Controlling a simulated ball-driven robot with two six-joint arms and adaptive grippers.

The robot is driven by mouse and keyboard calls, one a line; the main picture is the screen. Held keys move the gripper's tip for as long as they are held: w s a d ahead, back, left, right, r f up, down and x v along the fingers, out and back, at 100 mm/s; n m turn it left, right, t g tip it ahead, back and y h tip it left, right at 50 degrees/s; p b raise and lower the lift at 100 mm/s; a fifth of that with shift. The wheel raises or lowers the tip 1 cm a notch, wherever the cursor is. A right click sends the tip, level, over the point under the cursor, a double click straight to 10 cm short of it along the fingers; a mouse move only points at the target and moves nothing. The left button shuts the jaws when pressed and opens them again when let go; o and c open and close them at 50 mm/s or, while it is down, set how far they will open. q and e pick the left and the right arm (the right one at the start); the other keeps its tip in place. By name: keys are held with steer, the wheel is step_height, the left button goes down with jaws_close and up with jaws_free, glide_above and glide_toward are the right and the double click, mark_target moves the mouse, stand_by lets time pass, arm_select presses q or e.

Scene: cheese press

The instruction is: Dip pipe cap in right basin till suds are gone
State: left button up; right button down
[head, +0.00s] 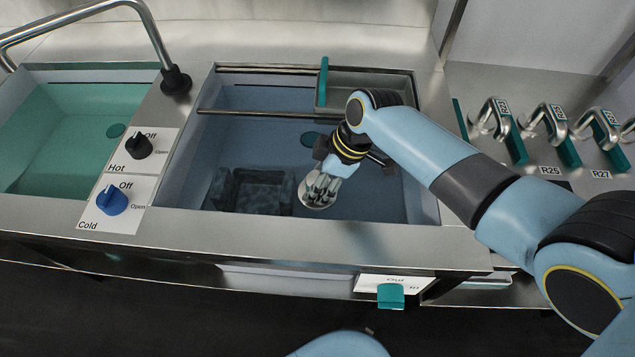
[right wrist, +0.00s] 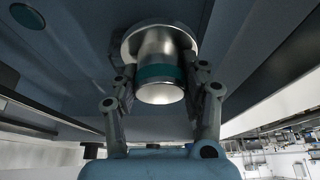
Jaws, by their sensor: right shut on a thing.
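The pipe cap (right wrist: 160,62) is a shiny metal cylinder with a wide flange and a teal band. My right gripper (right wrist: 163,90) is shut on it, one finger on each side. In the head view my right gripper (head: 322,185) points down inside the right basin (head: 395,205), with the cap's pale flange (head: 308,201) low at its fingertips. The basin is blue-grey inside. I cannot tell whether the cap is under water or touching the floor. No suds show clearly on it. My left gripper is not in view.
A dark box-like thing (head: 262,190) sits in the basin just left of the cap. A rail (head: 260,113) and a metal tray (head: 370,98) span the basin's back. The left basin (head: 60,130) is green. Hot (head: 138,146) and Cold (head: 112,200) knobs stand between basins.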

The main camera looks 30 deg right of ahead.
step_height(320, 180, up, 11)
steer(key=p, duration=1)
steer(key=shift+f, duration=0.1)
step_height(320, 180, up, 7)
steer(key=shift+p, duration=0.4)
